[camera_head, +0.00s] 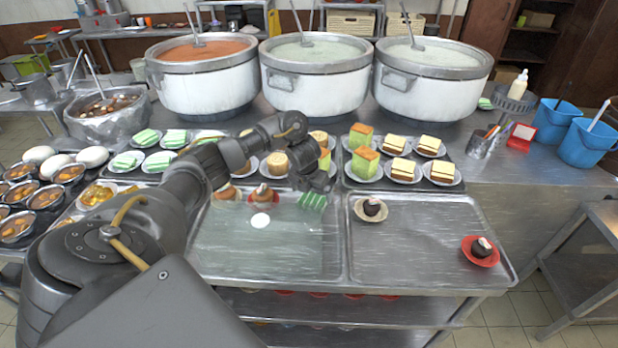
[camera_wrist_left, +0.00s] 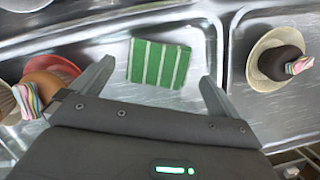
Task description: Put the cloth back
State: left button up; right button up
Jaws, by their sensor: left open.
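A green cloth with pale stripes (camera_head: 313,201) lies folded at the upper right of the left metal tray (camera_head: 265,255). In the left wrist view the cloth (camera_wrist_left: 158,64) lies flat, between and just beyond the fingertips. My left gripper (camera_head: 313,180) reaches over the tray from the left and is close above the cloth. Its two fingers (camera_wrist_left: 156,78) are spread on either side in the wrist view, with nothing held between them. My right gripper is out of view.
Brown cakes (camera_head: 264,195) on small plates stand left of the cloth. The right tray (camera_head: 420,255) holds two dark cakes, one on a red plate (camera_head: 480,258). Cake plates line the back; three big pots (camera_head: 315,80) stand behind. Blue buckets (camera_head: 585,145) are at right.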

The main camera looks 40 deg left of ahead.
pick_arm(q)
jog(key=p+v, duration=0.3)
jog(key=v, duration=0.7)
